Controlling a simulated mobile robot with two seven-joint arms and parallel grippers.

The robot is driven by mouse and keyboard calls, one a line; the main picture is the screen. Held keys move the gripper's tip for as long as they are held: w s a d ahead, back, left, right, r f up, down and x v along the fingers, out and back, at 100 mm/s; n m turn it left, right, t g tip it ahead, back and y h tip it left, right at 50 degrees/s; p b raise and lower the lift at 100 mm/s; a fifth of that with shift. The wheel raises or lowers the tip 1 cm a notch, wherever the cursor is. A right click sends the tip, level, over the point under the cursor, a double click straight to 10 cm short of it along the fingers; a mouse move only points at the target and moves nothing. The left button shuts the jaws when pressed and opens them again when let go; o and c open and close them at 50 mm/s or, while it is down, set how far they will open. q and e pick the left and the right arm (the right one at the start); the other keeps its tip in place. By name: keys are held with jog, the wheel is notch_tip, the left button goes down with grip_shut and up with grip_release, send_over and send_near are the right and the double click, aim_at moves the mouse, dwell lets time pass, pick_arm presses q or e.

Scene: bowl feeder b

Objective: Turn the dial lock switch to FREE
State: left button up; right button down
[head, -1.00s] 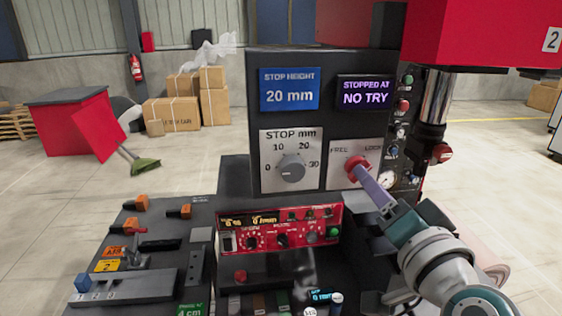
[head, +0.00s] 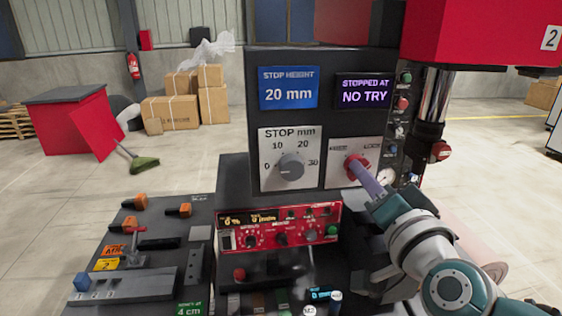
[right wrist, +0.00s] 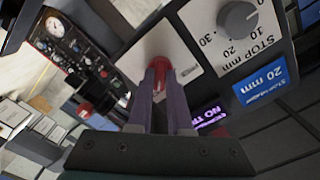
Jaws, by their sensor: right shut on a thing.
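The red dial lock switch (head: 356,160) sits on a pale plate marked with a left word and LOCK on the right, at the right of the black panel. It also shows in the right wrist view (right wrist: 160,66), between the purple fingers. My right gripper (head: 360,170) is shut on the switch knob, and its fingers (right wrist: 163,85) run straight up to it. The fingers cover part of the knob, so I cannot tell exactly which way it points. My left gripper is not in view.
The grey STOP mm dial (head: 291,166) is just left of the switch, under a blue 20 mm sign (head: 289,88). A purple NO TRY display (head: 364,91) hangs above the switch. Buttons and a gauge (head: 384,176) stand close on the right, beside a metal column (head: 436,95).

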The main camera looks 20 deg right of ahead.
jog(key=shift+n, duration=0.4)
jog(key=n+p, duration=0.2)
jog(key=n, duration=1.5)
dwell(0.4)
dwell(0.3)
jog(key=c, duration=0.8)
grip_release()
jog(key=shift+n, duration=0.3)
jog(key=shift+c, duration=0.2)
